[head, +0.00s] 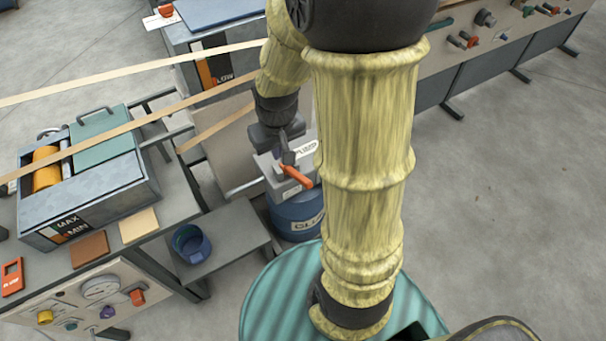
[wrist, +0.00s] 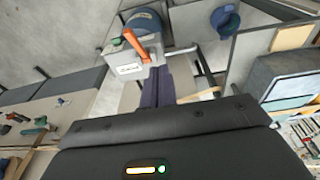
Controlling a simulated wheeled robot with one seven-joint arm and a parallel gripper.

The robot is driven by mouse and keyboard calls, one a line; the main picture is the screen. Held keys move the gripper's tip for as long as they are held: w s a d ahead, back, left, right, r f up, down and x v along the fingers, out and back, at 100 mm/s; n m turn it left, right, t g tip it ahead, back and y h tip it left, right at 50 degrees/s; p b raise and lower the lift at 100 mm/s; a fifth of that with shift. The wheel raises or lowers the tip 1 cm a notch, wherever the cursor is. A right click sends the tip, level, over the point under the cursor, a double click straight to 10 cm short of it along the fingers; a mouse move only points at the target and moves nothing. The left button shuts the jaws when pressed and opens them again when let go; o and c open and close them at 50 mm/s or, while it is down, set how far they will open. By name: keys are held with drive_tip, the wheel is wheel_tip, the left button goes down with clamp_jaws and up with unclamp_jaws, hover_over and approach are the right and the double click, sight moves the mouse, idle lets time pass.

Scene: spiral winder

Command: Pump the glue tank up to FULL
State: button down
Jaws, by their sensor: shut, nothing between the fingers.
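The blue drum (head: 292,213) stands on the floor, its white label partly readable as glue. On it sits a grey pump box (head: 268,163) with an orange-handled lever (head: 297,177). In the wrist view the orange handle (wrist: 132,42) slants over the box (wrist: 130,69). My gripper (head: 288,157) is shut and empty, close to the box and lever; I cannot tell whether it touches. Its dark fingers (wrist: 155,90) also point toward the box in the wrist view. A tank (head: 222,50) behind has a gauge (head: 207,70) with an orange strip and LOW readable; its upper marking is hidden.
A glue-roller box (head: 90,195) marked MAX and MIN is on the left bench. A blue cup (head: 190,243) sits on a low shelf beside the drum. Paper strips (head: 140,75) cross at left. A ribbed teal drum (head: 265,300) lies below my arm. Floor at right is clear.

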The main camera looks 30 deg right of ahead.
drive_tip(key=g+b, duration=0.1)
drive_tip(key=b, duration=0.3)
hover_over(302, 178)
drive_tip(key=w, duration=0.2)
wheel_tip(302, 178, down, 11)
drive_tip(key=shift+s+d+r, duration=0.15)
drive_tip(key=shift+s, duration=0.1)
wheel_tip(302, 178, down, 10)
drive_tip(key=shift+w+r, duration=0.1)
drive_tip(key=shift+w, duration=0.05)
drive_tip(key=shift+s+f+p, duration=0.2)
drive_tip(key=shift+s+f, duration=0.3)
drive_tip(key=shift+f, duration=0.4)
drive_tip(key=shift+s+f+p, duration=0.2)
drive_tip(key=shift+s+f, duration=0.3)
drive_tip(key=shift+f, duration=0.4)
drive_tip(key=shift+f, duration=0.1)
